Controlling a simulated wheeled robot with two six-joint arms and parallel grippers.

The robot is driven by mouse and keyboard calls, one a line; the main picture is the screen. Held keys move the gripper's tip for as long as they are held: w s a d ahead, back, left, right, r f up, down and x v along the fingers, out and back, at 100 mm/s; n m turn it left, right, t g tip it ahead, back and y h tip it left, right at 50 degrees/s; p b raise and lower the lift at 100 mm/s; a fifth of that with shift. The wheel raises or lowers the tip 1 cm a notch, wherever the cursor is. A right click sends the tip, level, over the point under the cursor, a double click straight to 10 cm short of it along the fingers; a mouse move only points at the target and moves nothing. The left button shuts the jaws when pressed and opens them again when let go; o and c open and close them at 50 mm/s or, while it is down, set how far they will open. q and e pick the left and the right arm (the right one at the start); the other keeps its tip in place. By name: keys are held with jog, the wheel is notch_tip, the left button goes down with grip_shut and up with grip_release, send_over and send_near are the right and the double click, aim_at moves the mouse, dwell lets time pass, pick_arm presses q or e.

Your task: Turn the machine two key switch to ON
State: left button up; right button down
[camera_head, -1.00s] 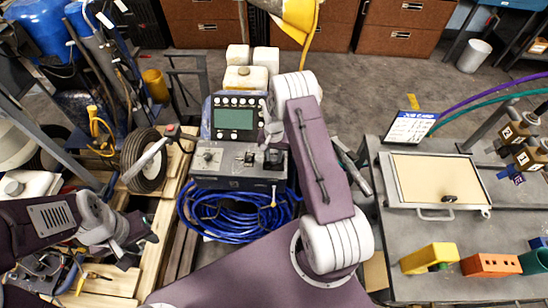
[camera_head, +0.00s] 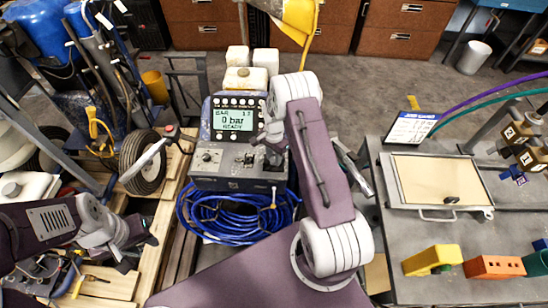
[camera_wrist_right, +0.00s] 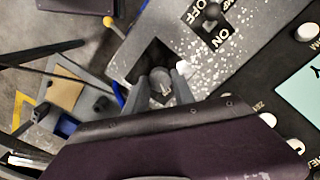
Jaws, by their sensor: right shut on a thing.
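The striper's control box (camera_head: 238,178) stands left of centre in the head view, with switches on its top panel. Its display (camera_head: 232,121) is lit and reads 0 bar and READY. My right gripper (camera_head: 273,143) reaches down to the right side of the panel and hides what it holds there. In the right wrist view my right gripper (camera_wrist_right: 163,88) is closed around a grey round key switch (camera_wrist_right: 161,79). A toggle (camera_wrist_right: 211,15) between OFF and ON labels sits beside it. My left gripper (camera_head: 148,240) is at lower left, away from the box; its opening is unclear.
Blue hose (camera_head: 225,220) lies coiled below the box. A wheel (camera_head: 143,162) and wooden pallet are to its left. A grey table (camera_head: 385,225) at right carries a framed board (camera_head: 437,180) and coloured blocks. White jugs (camera_head: 245,78) stand behind the display.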

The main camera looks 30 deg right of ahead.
aim_at(273, 159)
dwell(0.3)
jog(key=c, duration=1.1)
grip_release()
jog(key=shift+o, duration=0.2)
notch_tip(273, 159, up, 9)
jog(key=shift+b, duration=0.45)
jog(key=shift+a+r, duration=0.1)
